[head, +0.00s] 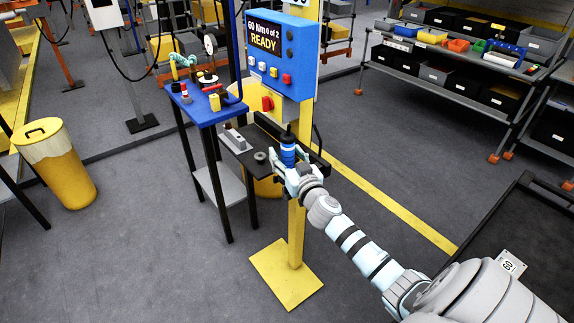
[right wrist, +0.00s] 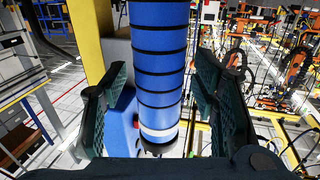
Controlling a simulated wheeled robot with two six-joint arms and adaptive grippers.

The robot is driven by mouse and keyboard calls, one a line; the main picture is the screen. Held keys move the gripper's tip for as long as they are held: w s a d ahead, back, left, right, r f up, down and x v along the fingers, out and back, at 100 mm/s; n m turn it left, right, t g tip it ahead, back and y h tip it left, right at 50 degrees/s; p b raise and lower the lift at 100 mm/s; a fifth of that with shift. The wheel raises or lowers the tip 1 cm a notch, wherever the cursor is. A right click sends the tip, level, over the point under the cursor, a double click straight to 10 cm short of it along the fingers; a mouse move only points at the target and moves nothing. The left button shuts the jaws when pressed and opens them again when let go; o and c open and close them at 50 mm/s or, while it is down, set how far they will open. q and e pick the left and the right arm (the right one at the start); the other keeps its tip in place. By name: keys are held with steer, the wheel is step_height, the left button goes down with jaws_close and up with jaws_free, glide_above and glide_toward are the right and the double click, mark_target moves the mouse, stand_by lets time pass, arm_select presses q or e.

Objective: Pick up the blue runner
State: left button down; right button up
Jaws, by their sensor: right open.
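The blue runner (head: 287,151) stands upright at the small dark shelf on the yellow post, with a dark top. In the right wrist view the blue runner (right wrist: 160,70) is a blue cylinder with black rings and a pale band near the bottom of the picture. My right gripper (head: 290,170) is open, with its fingers on either side of the runner. In the wrist view, gaps show between the runner and both finger pads. The gripper hides the runner's lower part in the head view. My left gripper is not in view.
A blue control box (head: 284,52) reading "60 Nm 0 of 2 READY" hangs on the yellow post (head: 297,225) just above. A blue-topped table (head: 208,112) with small items stands to the left. A yellow bin (head: 58,165) is farther left. Shelving with bins (head: 455,60) stands at the back right.

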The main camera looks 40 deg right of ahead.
mark_target(288, 127)
steer(key=shift+s, duration=0.1)
jaws_close()
steer(key=shift+r, duration=0.1)
stand_by(0.3)
step_height(288, 127, up, 9)
steer(key=p, duration=0.4)
steer(key=shift+r, duration=0.15)
step_height(288, 127, up, 11)
steer(key=shift+f+p, duration=0.2)
steer(key=shift+p, duration=0.75)
steer(key=shift+f, duration=0.1)
